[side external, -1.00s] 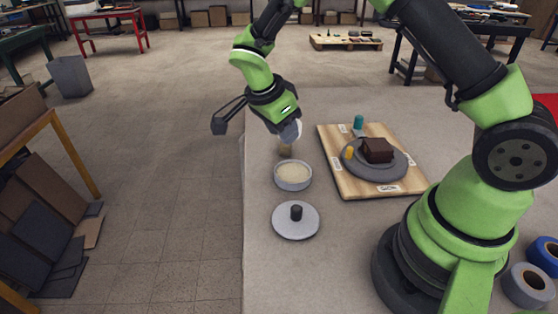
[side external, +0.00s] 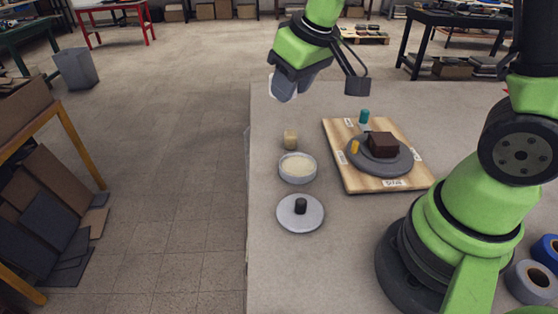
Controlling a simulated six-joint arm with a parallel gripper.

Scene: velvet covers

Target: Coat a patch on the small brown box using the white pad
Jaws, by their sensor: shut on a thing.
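The small brown box (side external: 383,144) sits on a round grey plate (side external: 400,163) on a wooden board (side external: 362,184) with white labels along its edges. My gripper (side external: 284,92) is in the air near the table's far left corner, left of and beyond the box and well apart from it. It is shut on the white pad (side external: 271,87), which shows only as pale edges around the fingers. A round dish (side external: 298,180) of cream-coloured material stands on the table, nearer the camera than the gripper.
A grey lid (side external: 313,219) with a black knob lies in front of the dish. A beige block (side external: 291,139) stands behind the dish. A yellow piece (side external: 355,147) and a teal cylinder (side external: 363,116) stand near the box. Tape rolls (side external: 532,281) lie at right.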

